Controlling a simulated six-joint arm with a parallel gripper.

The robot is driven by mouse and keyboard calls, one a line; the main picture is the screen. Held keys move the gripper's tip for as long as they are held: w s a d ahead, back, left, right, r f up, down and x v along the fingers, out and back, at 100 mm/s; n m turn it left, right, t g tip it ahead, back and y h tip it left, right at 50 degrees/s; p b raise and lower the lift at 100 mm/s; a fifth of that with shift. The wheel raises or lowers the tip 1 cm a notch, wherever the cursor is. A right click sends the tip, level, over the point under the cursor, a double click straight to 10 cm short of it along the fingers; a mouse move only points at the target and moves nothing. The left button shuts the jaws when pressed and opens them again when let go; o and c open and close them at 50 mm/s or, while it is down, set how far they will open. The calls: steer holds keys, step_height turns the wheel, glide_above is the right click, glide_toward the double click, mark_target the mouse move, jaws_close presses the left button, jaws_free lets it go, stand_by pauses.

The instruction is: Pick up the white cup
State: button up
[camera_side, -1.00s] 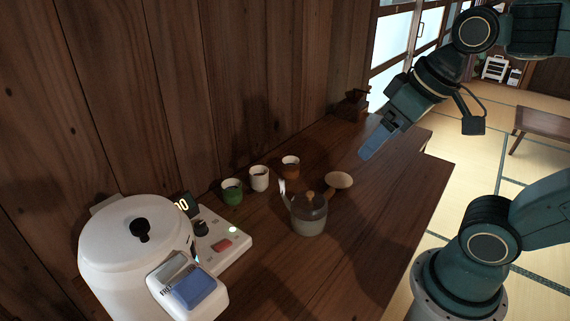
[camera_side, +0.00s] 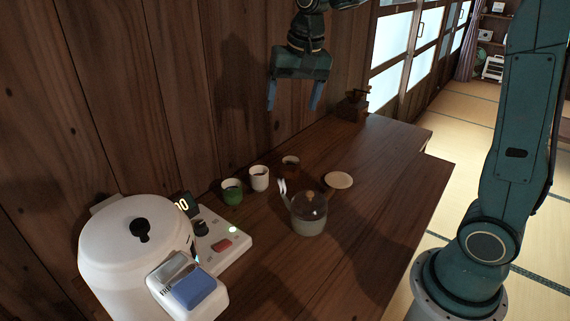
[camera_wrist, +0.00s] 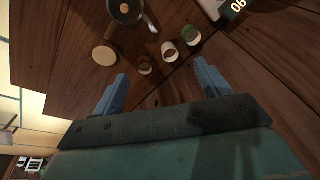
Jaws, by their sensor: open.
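The white cup (camera_side: 259,179) stands upright on the wooden counter, between a green cup (camera_side: 232,192) and a brown cup (camera_side: 290,166). In the wrist view the white cup (camera_wrist: 170,52) lies beyond the fingertips, between the brown cup (camera_wrist: 145,66) and the green cup (camera_wrist: 191,36). My gripper (camera_side: 293,108) is open and empty, fingers pointing down, well above the counter and the cups. Its two blue fingers also show in the wrist view (camera_wrist: 160,78), spread apart with nothing between them.
A grey teapot (camera_side: 309,214) stands in front of the cups, with a pale round saucer (camera_side: 338,180) to its right. A white rice cooker-like appliance (camera_side: 137,250) and a control panel (camera_side: 222,243) are at left. A wooden wall rises behind.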

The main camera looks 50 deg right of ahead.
steer(key=w+d+f+m+g, duration=0.1)
steer(key=w+d+f+m, duration=0.2)
steer(key=w+f, duration=0.6)
steer(key=m+g, duration=0.2)
steer(key=m, duration=0.1)
glide_toward(259, 177)
steer(key=w+d+r, duration=0.2)
steer(key=shift+s+d+f, duration=0.1)
steer(key=shift+d+f, duration=0.15)
steer(key=shift+f, duration=0.1)
steer(key=shift+f, duration=0.1)
steer(key=shift+f, duration=4.15)
steer(key=shift+f, duration=2.6)
